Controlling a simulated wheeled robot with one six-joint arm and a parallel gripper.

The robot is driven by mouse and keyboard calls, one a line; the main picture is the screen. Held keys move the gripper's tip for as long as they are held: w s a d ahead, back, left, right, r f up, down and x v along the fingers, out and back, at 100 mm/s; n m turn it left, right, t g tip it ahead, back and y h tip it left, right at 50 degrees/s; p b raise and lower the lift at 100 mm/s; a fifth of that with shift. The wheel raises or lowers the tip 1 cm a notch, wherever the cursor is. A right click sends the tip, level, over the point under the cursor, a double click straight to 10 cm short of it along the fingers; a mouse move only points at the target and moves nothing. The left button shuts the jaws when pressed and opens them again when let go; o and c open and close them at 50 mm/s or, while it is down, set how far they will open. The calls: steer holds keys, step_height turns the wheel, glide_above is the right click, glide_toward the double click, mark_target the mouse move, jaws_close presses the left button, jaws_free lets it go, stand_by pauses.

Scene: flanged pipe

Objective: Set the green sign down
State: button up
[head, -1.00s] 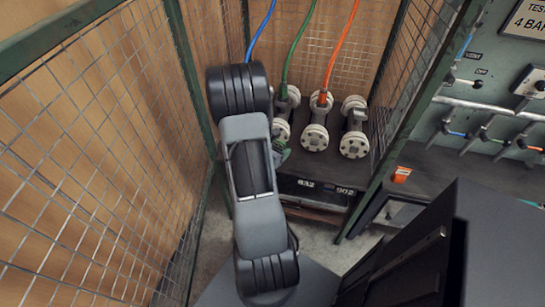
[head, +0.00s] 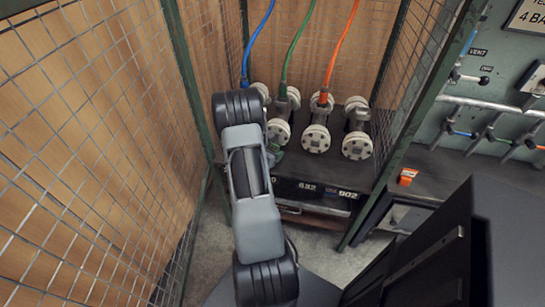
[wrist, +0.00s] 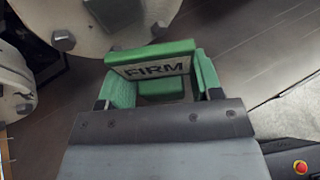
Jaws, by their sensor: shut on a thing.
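The green sign (wrist: 152,63) has a pale plate reading "FIRM" and shows at the top middle of the wrist view. My gripper (wrist: 155,92) is shut on it, with a finger at each side. A flanged pipe end with bolts is just above and left of the sign in that view. In the head view my arm covers most of my gripper, and only a small green piece of the sign (head: 273,151) shows beside it, near the pipes on the dark bench. I cannot tell whether the sign touches the bench top.
Several flanged pipes (head: 316,137) stand on the dark bench (head: 330,173) inside a mesh cage, with blue, green and orange hoses. A green-framed mesh wall (head: 90,150) is close on the left. A valve panel (head: 490,95) stands at the right.

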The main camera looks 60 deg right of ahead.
steer(key=shift+f, duration=0.4)
steer(key=shift+f, duration=0.15)
steer(key=o, duration=0.7)
steer(key=shift+r, duration=0.25)
steer(key=p+v, duration=0.1)
steer(key=v, duration=1.1)
steer(key=shift+f, duration=0.15)
